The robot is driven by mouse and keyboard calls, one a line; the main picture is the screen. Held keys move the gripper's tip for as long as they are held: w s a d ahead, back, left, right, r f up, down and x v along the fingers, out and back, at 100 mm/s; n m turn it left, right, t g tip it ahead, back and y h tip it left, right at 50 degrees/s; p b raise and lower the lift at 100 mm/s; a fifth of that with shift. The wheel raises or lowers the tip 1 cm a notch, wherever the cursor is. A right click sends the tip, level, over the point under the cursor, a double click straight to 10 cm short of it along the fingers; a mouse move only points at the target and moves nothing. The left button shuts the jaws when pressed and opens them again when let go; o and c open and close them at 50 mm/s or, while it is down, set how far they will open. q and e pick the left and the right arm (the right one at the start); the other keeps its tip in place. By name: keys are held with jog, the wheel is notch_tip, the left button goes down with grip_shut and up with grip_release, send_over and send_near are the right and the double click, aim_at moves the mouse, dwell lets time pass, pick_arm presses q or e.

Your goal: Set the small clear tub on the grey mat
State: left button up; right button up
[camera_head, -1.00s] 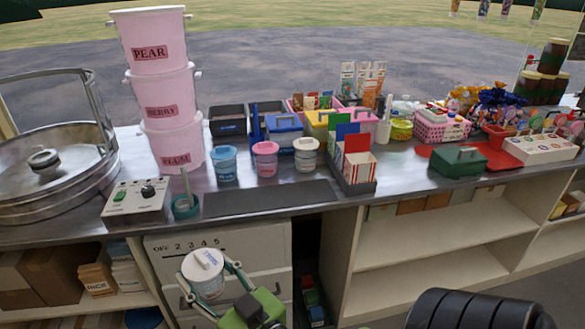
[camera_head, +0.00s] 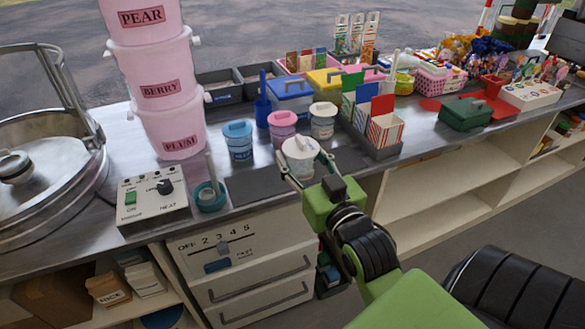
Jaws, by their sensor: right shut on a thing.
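The small clear tub (camera_head: 299,157), with a white lid, is held in my right gripper (camera_head: 304,166). The gripper's two fingers are shut around its sides. The tub is over the grey mat (camera_head: 252,184), which lies flat along the front of the metal counter. I cannot tell whether the tub's base touches the mat, as the gripper hides it. Part of the mat is also hidden behind the gripper. My left gripper is not in view.
A blue tub (camera_head: 238,142), a pink tub (camera_head: 282,128) and a white tub (camera_head: 322,122) stand just behind the mat. A teal pot (camera_head: 208,195) and a control box (camera_head: 153,200) are to its left. A striped box (camera_head: 386,130) stands to its right.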

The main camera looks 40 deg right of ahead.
jog(key=shift+w+d, duration=0.35)
jog(key=shift+d, duration=0.2)
jog(key=w+d+f, duration=0.1)
jog(key=w+f, duration=0.2)
jog(key=w, duration=0.1)
jog(key=w+f, duration=0.3)
jog(key=w, duration=0.1)
jog(key=w+d+f, duration=0.1)
jog(key=w+f, duration=0.2)
jog(key=w, duration=0.1)
jog(key=shift+d, duration=0.3)
jog(key=shift+w+f, duration=0.15)
notch_tip(320, 180, down, 3)
jog(key=shift+w+f, duration=0.1)
jog(key=shift+w, duration=0.05)
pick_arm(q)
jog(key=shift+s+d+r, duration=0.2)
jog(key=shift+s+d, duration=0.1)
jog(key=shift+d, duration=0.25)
pick_arm(e)
jog(key=shift+f, duration=0.1)
